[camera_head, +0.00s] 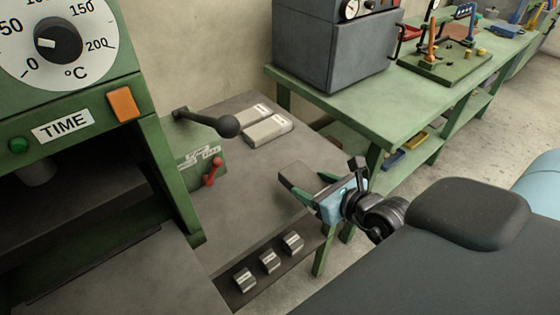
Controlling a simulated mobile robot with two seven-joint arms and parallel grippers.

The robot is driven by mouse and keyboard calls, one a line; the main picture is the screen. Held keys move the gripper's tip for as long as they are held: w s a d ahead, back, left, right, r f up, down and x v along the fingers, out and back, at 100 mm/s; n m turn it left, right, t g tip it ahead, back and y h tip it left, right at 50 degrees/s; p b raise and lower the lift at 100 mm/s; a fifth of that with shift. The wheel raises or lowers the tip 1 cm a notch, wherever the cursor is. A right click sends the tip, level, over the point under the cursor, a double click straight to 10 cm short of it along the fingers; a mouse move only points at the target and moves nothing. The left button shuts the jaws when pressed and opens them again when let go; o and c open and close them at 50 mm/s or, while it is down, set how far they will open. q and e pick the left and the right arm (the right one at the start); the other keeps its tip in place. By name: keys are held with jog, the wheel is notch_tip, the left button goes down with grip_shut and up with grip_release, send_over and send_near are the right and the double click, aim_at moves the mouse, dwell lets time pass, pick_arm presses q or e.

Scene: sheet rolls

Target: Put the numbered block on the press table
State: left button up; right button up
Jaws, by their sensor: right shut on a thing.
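My right gripper (310,187), with its light blue body, is above the right side of the grey tabletop (225,215). It is shut on a grey block (308,181), which blends with the surface behind it; no number on it can be read. Three small grey blocks with light label faces stand in a dark strip at the front: left (245,280), middle (270,262) and right (292,242). The green press (160,140) is at the left, with a flat grey plate (100,270) at its opening. My left gripper is not in view.
Two flat labelled grey blocks (267,131) lie at the back of the tabletop. A black-knobbed lever (228,126) and a small red lever (213,172) stick out beside the press. A green workbench (430,100) with a grey machine (333,50) stands behind right.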

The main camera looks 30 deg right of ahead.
jog(key=shift+w+r, duration=0.15)
jog(key=shift+r, duration=0.05)
jog(key=w+d, duration=0.2)
jog(key=w, duration=0.2)
jog(key=w+d+f, duration=0.1)
jog(key=w+d, duration=0.1)
jog(key=w, duration=0.2)
jog(key=w+d, duration=0.2)
jog(key=w, duration=0.2)
jog(key=shift+w+d+f+p, duration=0.2)
jog(key=shift+w+d+p, duration=0.05)
jog(key=shift+d+p, duration=0.1)
jog(key=shift+w+d, duration=0.2)
jog(key=shift+w, duration=0.3)
jog(key=f, duration=0.3)
jog(key=shift+w+d+f, duration=0.15)
jog(key=shift+w+f, duration=0.05)
jog(key=shift+f, duration=0.1)
jog(key=shift+f, duration=0.2)
jog(key=o, duration=1)
jog(key=shift+o, duration=1.2)
